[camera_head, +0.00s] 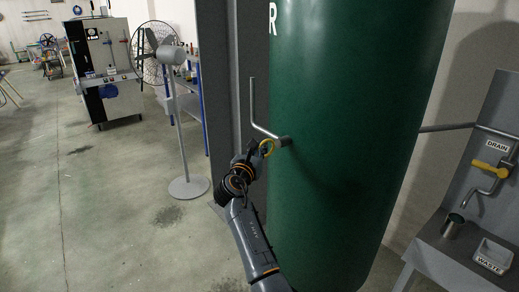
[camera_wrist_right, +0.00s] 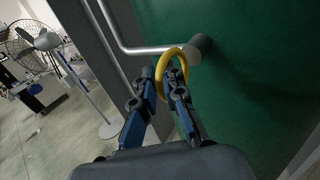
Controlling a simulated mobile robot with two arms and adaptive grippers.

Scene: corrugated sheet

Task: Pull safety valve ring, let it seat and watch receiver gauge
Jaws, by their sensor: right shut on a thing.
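The yellow safety valve ring (camera_head: 267,147) hangs by the grey pipe fitting (camera_head: 285,141) on the side of the green receiver tank (camera_head: 350,130). My right gripper (camera_head: 255,149) is shut on the ring, which also shows as a yellow loop between the fingertips in the right wrist view (camera_wrist_right: 172,54). The fingers come from below and left of the fitting. A thin grey pipe (camera_head: 252,100) rises from the fitting. The receiver gauge is not visible in either view. My left gripper is not in view.
A grey pedestal fan (camera_head: 178,120) stands left of a dark column (camera_head: 219,90). At right, a bench holds a metal cup (camera_head: 452,226) and a waste tray (camera_head: 492,256), beneath a drain pipe with a yellow valve handle (camera_head: 490,170). The floor at left is mostly clear.

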